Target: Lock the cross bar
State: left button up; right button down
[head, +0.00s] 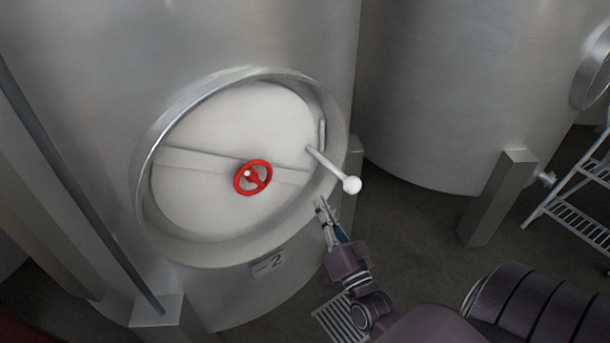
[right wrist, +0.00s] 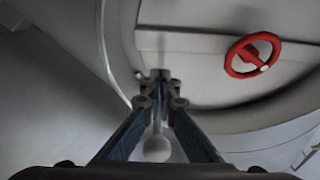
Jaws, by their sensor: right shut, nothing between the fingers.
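The round pale tank door (head: 225,120) sits inside its metal ring. The grey cross bar (head: 190,160) spans it, with a red handwheel (head: 268,178) near its middle. Bar (right wrist: 190,43) and wheel (right wrist: 232,56) also show in the right wrist view. A lever (head: 328,167) with a white ball knob (head: 352,185) sticks out from the door's right side, pointing down and right. My right gripper (head: 321,204) is shut and empty, just below and left of the knob. In the right wrist view the knob (right wrist: 157,150) shows between the finger links of this gripper (right wrist: 160,76). My left gripper is out of view.
A plate marked 2 (head: 268,262) is below the door ring. A second tank (head: 440,90) stands behind at right, with a support leg (head: 498,200). A metal ladder (head: 575,208) is at the far right. Dark floor (head: 415,225) is clear between the tanks.

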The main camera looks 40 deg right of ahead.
aim_at(300, 172)
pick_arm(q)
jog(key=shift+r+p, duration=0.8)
pick_arm(e)
jog(key=x, duration=1)
jog(key=shift+f, duration=0.1)
